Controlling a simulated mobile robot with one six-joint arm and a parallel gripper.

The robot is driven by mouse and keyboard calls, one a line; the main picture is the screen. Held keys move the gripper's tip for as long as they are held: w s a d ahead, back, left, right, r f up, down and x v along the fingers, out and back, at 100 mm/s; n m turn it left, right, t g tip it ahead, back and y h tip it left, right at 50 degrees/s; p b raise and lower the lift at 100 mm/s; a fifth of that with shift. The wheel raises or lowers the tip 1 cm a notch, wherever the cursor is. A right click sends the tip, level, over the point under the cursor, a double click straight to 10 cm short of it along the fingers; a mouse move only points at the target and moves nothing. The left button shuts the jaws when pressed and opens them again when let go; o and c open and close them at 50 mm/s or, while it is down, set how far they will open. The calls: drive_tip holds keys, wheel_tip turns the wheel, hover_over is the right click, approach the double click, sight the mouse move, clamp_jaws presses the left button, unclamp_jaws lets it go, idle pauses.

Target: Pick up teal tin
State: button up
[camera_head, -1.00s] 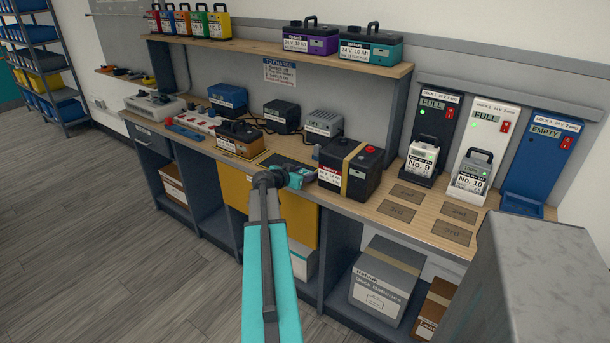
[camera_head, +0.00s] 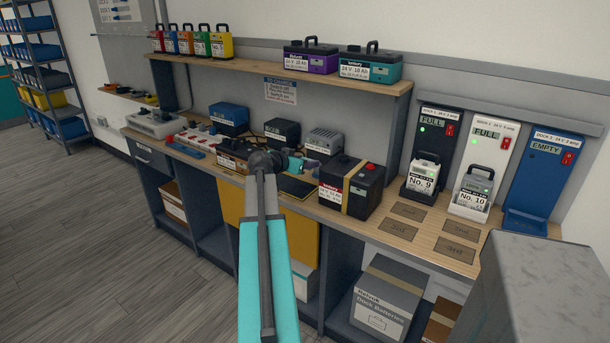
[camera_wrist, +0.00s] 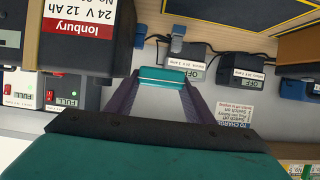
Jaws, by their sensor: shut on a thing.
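The teal tin (camera_wrist: 162,78) is held between the two dark purple fingers of my gripper (camera_wrist: 162,86) in the wrist view. A pale line runs across the tin. The gripper is shut on it. In the head view my gripper (camera_head: 312,165) is over the middle of the workbench, in front of the grey charger and left of the black battery with a tan strap. I cannot clearly tell the tin from the teal wrist parts there.
The black strapped battery (camera_head: 350,187) stands close on the right. Grey (camera_head: 323,142), black (camera_head: 282,133) and blue (camera_head: 228,119) chargers stand behind. A shelf (camera_head: 270,75) with batteries runs above. Dock chargers (camera_head: 540,165) stand at the right; marked pads (camera_head: 408,211) before them are empty.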

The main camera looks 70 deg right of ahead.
drive_tip(key=shift+r, duration=2.7)
